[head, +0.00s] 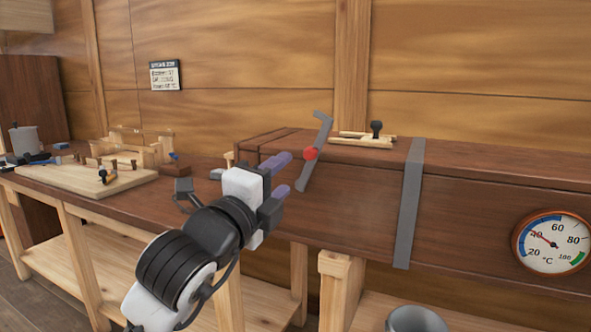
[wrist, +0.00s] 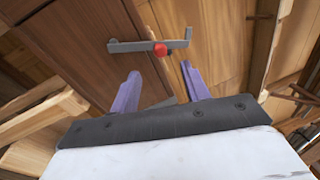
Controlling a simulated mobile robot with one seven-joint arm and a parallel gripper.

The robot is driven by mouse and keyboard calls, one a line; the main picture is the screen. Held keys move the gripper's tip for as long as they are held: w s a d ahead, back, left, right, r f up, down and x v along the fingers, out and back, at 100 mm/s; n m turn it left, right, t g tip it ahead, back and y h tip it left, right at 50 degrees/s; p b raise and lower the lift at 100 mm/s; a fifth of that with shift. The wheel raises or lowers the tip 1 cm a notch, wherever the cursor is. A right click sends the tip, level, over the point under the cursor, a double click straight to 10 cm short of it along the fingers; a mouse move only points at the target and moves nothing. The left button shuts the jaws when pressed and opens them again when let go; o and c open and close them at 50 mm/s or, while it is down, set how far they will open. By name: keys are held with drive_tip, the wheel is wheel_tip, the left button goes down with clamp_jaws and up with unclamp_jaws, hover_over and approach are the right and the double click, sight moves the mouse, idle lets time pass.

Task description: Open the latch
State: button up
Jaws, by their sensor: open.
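The latch (head: 321,133) is a grey bar with a bent end and a red knob (head: 310,153) at its middle. It sits at the left end of a long dark wooden box (head: 350,190) and stands steeply tilted in the head view. In the wrist view the latch (wrist: 180,44) lies crosswise beyond the fingertips, with the red knob (wrist: 160,49) near the middle. My gripper (head: 283,174) has purple fingers and is open and empty, just left of the latch. In the wrist view my gripper (wrist: 160,78) points toward the knob, and a gap seems to remain.
A grey strap (head: 409,205) wraps the box, and a round thermometer (head: 552,243) is on its front. A wooden plane-like tool (head: 365,138) lies on top. A workbench (head: 110,205) with a board and tools stands left. A grey bucket (head: 416,319) is below.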

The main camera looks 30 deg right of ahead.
drive_tip(key=shift+v, duration=2.25)
